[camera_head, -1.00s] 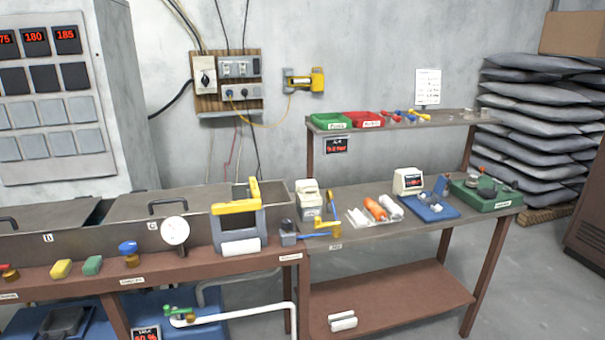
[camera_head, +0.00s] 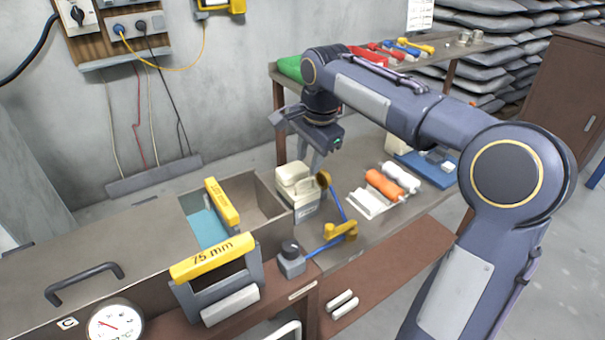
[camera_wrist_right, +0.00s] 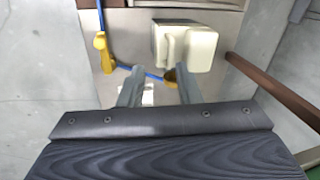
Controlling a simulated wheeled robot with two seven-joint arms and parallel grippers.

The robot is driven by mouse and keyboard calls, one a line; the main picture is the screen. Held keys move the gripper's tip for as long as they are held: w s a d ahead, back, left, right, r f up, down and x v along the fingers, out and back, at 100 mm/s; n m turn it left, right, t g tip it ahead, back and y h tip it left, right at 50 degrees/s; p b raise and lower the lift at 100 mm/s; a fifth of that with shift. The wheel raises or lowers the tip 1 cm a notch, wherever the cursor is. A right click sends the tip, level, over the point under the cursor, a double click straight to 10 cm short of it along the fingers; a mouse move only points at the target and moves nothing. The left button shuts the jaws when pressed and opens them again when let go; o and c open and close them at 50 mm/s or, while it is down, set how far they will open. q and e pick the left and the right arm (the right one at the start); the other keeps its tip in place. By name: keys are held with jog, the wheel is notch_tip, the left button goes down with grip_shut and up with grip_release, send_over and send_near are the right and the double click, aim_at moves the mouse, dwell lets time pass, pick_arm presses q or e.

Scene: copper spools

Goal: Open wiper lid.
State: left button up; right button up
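A cream box with a rounded top (camera_head: 295,178), which looks like the lidded wiper, stands at the right end of the trough, its top down. It also shows in the right wrist view (camera_wrist_right: 190,47), beyond the fingers. My right gripper (camera_head: 317,158) hangs above and just right of the box, apart from it. In the wrist view its two fingers (camera_wrist_right: 158,88) are spread with nothing gripped between them. The fingertips are partly hard to make out in the head view. My left gripper is not in view.
A blue-armed fixture with a brass disc and yellow block (camera_head: 341,231) stands in front of the box. A yellow-topped 75 mm frame (camera_head: 212,257) is to the left. White and orange rolls (camera_head: 385,184) lie on the bench to the right. A wall (camera_head: 235,100) rises behind.

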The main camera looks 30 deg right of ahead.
jog(key=w+m, duration=0.1)
jog(key=w, duration=0.1)
send_over(303, 193)
jog(key=shift+m, duration=0.3)
jog(key=shift+s+x, duration=0.25)
jog(key=shift+x, duration=1.05)
jog(key=shift+s+x, duration=0.3)
jog(key=shift+x, duration=1)
jog(key=shift+s+x, duration=0.25)
jog(key=shift+x, duration=1)
jog(key=shift+s+f, duration=0.1)
jog(key=shift+f, duration=0.05)
grip_shut()
